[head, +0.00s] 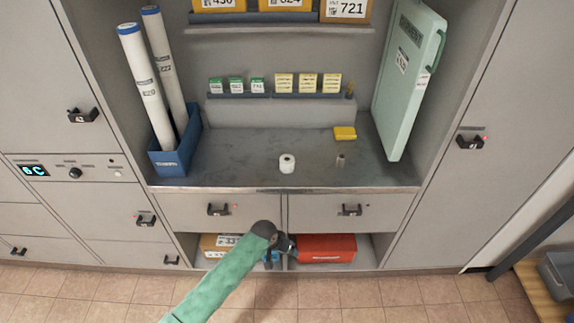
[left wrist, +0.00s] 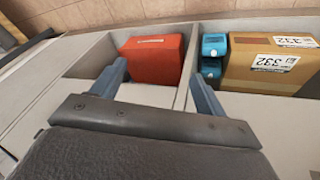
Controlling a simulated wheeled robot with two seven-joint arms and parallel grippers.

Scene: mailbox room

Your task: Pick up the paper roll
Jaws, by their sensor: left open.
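A small white paper roll (head: 287,163) stands upright on the grey counter (head: 235,165), near its front middle. It is not seen in the left wrist view. My left gripper (head: 280,258) is below the counter's front edge, in front of the lower open shelf. It is open and empty, well apart from the roll. In the left wrist view its two blue-grey fingers (left wrist: 157,74) are spread, facing the lower shelf. My right gripper is not in view.
A small grey cylinder (head: 340,160) and a yellow block (head: 345,133) are right of the roll. Tall white tubes (head: 145,90) stand in a blue bin (head: 170,160) at left; a pale green case (head: 405,80) leans at right. A red box (left wrist: 153,60) and brown box (left wrist: 270,65) sit below.

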